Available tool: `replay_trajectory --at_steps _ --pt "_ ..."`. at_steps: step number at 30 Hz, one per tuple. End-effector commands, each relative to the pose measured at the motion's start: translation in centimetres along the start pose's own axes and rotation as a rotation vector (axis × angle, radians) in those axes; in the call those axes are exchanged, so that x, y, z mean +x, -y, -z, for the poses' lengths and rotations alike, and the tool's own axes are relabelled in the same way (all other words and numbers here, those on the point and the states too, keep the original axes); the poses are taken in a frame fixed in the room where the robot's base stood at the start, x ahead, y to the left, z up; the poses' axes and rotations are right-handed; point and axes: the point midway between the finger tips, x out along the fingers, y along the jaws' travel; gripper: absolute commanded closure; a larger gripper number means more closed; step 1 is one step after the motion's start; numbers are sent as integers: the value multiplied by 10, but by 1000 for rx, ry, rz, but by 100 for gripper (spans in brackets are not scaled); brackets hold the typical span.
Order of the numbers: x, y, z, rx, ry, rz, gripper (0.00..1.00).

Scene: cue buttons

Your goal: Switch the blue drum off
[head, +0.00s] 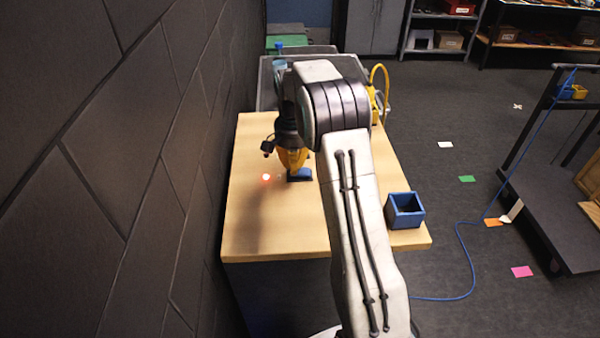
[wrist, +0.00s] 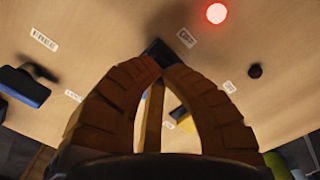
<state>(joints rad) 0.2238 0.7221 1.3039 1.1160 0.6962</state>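My gripper (wrist: 162,62) has orange fingers that curve in until their tips meet at a dark block; I cannot tell whether that block is fingertip pads or something held. In the head view my gripper (head: 291,168) points down, low over the table. A blue piece with a dark top (wrist: 25,86) lies left of the fingers in the wrist view, apart from them; it also shows beside my gripper in the head view (head: 300,175). I cannot tell whether this is the drum. An OFF label (wrist: 186,37) and an ON label (wrist: 229,86) lie right of the fingertips.
A red lamp (wrist: 216,13) glows on the wooden table (head: 250,225). A black knob (wrist: 255,70) stands right of the ON label. A yellow part (wrist: 181,114) shows partly behind the fingers. An open blue box (head: 404,211) stands at the table's right edge. A dark wall is at left.

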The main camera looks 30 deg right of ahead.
Motion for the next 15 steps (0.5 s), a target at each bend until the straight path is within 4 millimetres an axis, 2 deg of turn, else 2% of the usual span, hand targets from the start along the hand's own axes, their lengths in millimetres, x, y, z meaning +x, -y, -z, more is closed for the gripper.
replay_trajectory --at_steps 15 --pt "8 0 0 0 0 0 100"
